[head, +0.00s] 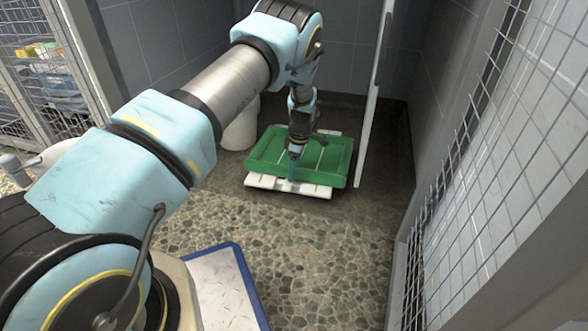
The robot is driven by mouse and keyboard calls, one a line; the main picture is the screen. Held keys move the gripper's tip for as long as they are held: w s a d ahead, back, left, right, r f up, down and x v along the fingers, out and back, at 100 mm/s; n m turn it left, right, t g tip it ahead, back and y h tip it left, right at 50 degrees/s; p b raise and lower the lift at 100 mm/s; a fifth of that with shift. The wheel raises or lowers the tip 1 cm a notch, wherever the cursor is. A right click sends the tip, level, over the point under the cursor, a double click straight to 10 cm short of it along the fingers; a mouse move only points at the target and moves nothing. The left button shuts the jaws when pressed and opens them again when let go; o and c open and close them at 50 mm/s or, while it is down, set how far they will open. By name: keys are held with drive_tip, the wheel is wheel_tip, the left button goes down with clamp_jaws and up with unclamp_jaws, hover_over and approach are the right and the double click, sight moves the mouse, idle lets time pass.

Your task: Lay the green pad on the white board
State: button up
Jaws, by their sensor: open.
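The green pad (262,158) looks like a shallow tray with raised edges. It lies on the white board (318,191) at the back of the kennel, a little askew to it. The slatted board shows along the near edge and in a strip at the far right. My gripper (293,174) is open and points down over the near middle of the pad. I cannot tell whether the fingertips touch the pad.
A white cylinder (241,130) stands behind the pad to the left. A thin white upright panel (374,95) stands close on the right. Wire mesh (510,150) runs along the right side. A blue-edged white panel (222,285) lies near my base. The pebbled floor (320,250) between is clear.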

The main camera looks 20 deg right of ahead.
wheel_tip(320, 180, up, 13)
drive_tip(key=d+p, duration=0.1)
drive_tip(key=p, duration=0.6)
drive_tip(key=w+a+r+m, duration=0.1)
drive_tip(key=w+a+r, duration=0.1)
drive_tip(key=a+r, duration=0.7)
drive_tip(key=s+a+r+m+h, duration=0.1)
drive_tip(key=s+a+r+m, duration=0.1)
drive_tip(key=a+r, duration=0.35)
drive_tip(key=s+a+r+m, duration=0.1)
drive_tip(key=a+r+m, duration=0.1)
drive_tip(key=a, duration=0.7)
drive_tip(key=s+a+r+m, duration=0.3)
drive_tip(key=s+a, duration=0.5)
drive_tip(key=s+a+r+m, duration=0.3)
drive_tip(key=s+a, duration=0.5)
drive_tip(key=shift+s+a+r+t, duration=0.2)
drive_tip(key=shift+a+r+t, duration=0.05)
drive_tip(key=shift+r+t, duration=0.1)
